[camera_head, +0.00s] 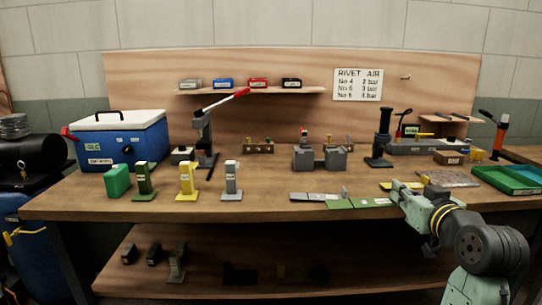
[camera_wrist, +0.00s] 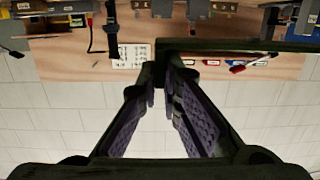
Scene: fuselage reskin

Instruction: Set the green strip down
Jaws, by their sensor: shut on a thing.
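The green strip (camera_head: 357,203) shows in the head view near the bench's front edge, right of centre, with pale labels on it. In the wrist view it is a dark bar (camera_wrist: 235,45) running right from my fingertips. My gripper (camera_head: 398,193) is shut on the strip's right end in the head view; in the wrist view the fingers (camera_wrist: 160,72) converge on it. The strip looks roughly level. I cannot tell whether it touches the bench or hangs just above it. My gripper hides its held end.
A grey labelled strip (camera_head: 312,197) lies just left of the green one. A yellow piece (camera_head: 387,185) lies behind my gripper. Grey blocks (camera_head: 320,158) and a grey upright tool (camera_head: 232,180) stand farther back and left. A green tray (camera_head: 510,180) is at right.

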